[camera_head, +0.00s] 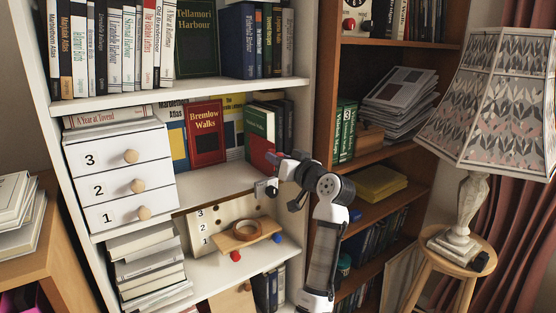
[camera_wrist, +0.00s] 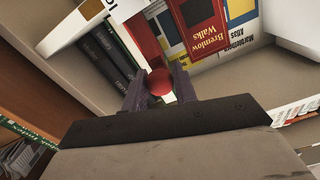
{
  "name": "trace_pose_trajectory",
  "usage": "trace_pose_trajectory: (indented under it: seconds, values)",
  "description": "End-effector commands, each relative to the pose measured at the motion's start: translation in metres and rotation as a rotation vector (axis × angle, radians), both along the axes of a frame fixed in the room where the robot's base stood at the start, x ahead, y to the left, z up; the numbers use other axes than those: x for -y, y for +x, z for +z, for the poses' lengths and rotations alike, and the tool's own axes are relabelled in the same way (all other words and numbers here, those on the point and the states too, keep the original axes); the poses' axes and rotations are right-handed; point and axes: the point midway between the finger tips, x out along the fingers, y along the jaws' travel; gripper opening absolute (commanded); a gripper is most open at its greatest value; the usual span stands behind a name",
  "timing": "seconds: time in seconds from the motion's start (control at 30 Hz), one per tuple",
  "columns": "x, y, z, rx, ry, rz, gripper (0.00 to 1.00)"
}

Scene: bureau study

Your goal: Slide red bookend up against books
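In the wrist view, the picture is upside down and a round red piece (camera_wrist: 160,82) sits between the fingers of my gripper (camera_wrist: 160,88). The red Bremlow Walks book (camera_head: 206,133) stands to the left of my gripper, and also shows in the wrist view (camera_wrist: 200,25). Dark books (camera_head: 285,120) stand behind on the right.
White drawers (camera_head: 115,175) stand at the left of the shelf. Bare shelf (camera_head: 205,185) lies between them and my gripper. A brown bookcase (camera_head: 325,75) and a lamp (camera_head: 490,110) are at right.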

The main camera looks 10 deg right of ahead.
Motion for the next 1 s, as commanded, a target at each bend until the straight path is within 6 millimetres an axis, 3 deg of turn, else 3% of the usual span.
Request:
trace_pose_trajectory:
  seconds: [0.03,0.17,0.57,1.0]
  values:
    - [0.005,0.0,0.003,0.006,0.003,-0.014,0.33]
    - [0.005,0.0,0.003,0.006,0.002,-0.012,0.5]
    - [0.006,-0.008,0.0,0.005,0.001,-0.008,0.5]
    - [0.042,-0.093,-0.001,0.007,0.0,-0.011,0.5]
